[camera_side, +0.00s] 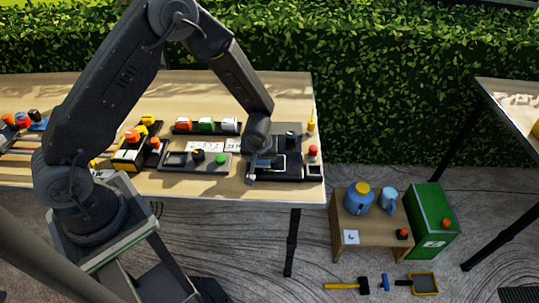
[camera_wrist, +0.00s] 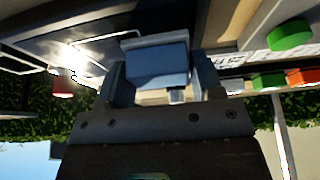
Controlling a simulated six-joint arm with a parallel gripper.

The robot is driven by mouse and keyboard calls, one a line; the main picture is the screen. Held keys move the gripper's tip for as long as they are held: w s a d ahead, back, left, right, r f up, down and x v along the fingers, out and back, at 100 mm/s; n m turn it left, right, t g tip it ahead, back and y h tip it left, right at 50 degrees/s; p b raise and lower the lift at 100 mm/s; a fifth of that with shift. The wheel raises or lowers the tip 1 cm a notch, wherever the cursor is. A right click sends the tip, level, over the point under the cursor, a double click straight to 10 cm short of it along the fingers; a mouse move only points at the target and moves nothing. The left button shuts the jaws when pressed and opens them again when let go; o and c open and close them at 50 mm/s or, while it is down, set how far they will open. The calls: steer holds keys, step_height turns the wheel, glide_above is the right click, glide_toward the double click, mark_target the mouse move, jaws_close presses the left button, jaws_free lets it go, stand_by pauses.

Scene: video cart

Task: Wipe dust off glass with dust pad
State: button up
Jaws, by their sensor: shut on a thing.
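My gripper (camera_wrist: 160,78) is shut on a blue-grey block, which I take to be the dust pad (camera_wrist: 158,62). One finger is on each side of the pad. A dark glossy panel with a white outline, seemingly the glass (camera_wrist: 40,45), lies right beside the pad in the wrist view and shows a bright glare. I cannot tell whether the pad touches it, and no dust can be made out. In the side view my gripper (camera_side: 260,158) is low over the dark tray (camera_side: 290,172) at the table's right end. The pad is hard to make out there.
A red-topped post (camera_side: 313,152) stands at the tray's right. To the left are a grey board with a green button (camera_side: 221,158) and a rack of coloured blocks (camera_side: 206,125). A low stand with a blue jar (camera_side: 359,200) and a green box (camera_side: 430,222) are on the floor.

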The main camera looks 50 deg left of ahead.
mark_target(293, 161)
steer(key=shift+s+a, duration=0.35)
steer(key=shift+w+d, duration=3.6)
steer(key=shift+d, duration=0.05)
steer(key=shift+w+d+r, duration=0.1)
steer(key=shift+w+d, duration=0.05)
step_height(293, 161, up, 8)
